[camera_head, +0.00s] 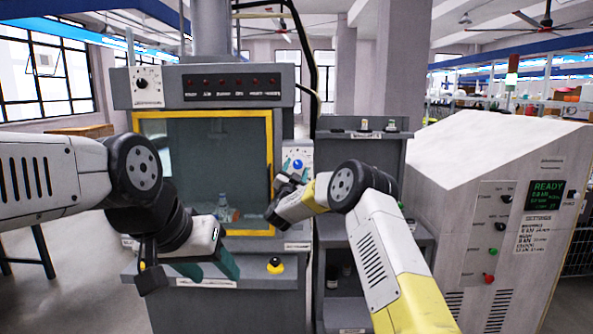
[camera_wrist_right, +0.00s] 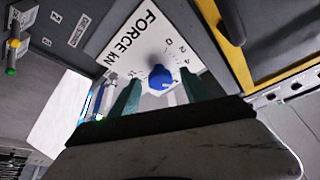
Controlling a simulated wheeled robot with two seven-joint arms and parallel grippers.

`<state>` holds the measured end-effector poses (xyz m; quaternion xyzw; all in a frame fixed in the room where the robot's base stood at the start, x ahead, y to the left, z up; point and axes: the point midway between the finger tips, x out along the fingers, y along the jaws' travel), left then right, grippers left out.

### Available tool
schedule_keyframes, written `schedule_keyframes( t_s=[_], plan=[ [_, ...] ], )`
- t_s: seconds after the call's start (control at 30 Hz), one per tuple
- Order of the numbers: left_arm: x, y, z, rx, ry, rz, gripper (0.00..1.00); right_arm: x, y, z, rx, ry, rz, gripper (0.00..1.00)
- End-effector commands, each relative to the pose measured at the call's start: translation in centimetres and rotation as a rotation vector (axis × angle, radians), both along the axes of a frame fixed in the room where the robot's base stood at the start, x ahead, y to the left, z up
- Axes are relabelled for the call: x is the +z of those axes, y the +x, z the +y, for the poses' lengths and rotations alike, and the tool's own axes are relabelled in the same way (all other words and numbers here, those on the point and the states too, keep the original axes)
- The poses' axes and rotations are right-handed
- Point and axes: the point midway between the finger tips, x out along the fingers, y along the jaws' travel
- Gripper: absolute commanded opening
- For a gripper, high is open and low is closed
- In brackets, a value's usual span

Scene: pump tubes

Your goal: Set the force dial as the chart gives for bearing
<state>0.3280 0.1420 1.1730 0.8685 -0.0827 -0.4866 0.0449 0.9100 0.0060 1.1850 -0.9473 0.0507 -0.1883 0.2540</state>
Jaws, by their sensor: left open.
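The blue force dial (camera_head: 297,163) is on a white plate at the right of the press front. In the right wrist view, the dial knob (camera_wrist_right: 160,77) sits on the plate marked FORCE kN, with 0, 2 and 4 readable beside it. My right gripper (camera_head: 284,184) is at the dial. Its green fingers are apart, one on each side of the knob; I cannot tell whether they touch it. The knob's exact setting is unclear. The settings chart (camera_head: 537,233) is on the white cabinet at right; its rows are too small to read surely. My left gripper (camera_head: 193,268) is open and empty before the press.
The press has a yellow-framed window (camera_head: 205,118) with a small bottle (camera_head: 224,208) behind it. A yellow-and-black button (camera_head: 275,265) is on the ledge below. The cabinet screen (camera_head: 546,193) reads READY. A grey shelf unit (camera_head: 362,143) stands right of the press, behind my right arm.

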Motion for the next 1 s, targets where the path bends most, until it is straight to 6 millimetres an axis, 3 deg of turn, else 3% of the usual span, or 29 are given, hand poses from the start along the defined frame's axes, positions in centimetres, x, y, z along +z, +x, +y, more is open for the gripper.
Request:
schedule_keyframes(
  t_s=[0.27, 0.7, 1.0],
  plan=[
    [0.0, 0.0, 0.0, 0.0, 0.0, 0.0, 0.51, -0.1, -0.5, 0.1, 0.001, 0.0, 0.0, 0.56],
    [0.0, 0.0, 0.0, 0.0, 0.0, 0.0, 0.51, -2.3, -6.4, 1.4, 0.001, -0.001, 0.001, 0.56],
    [0.0, 0.0, 0.0, 0.0, 0.0, 0.0, 0.51, -2.6, -7.2, 1.5, -0.001, 0.0, -0.001, 0.56]
  ],
)
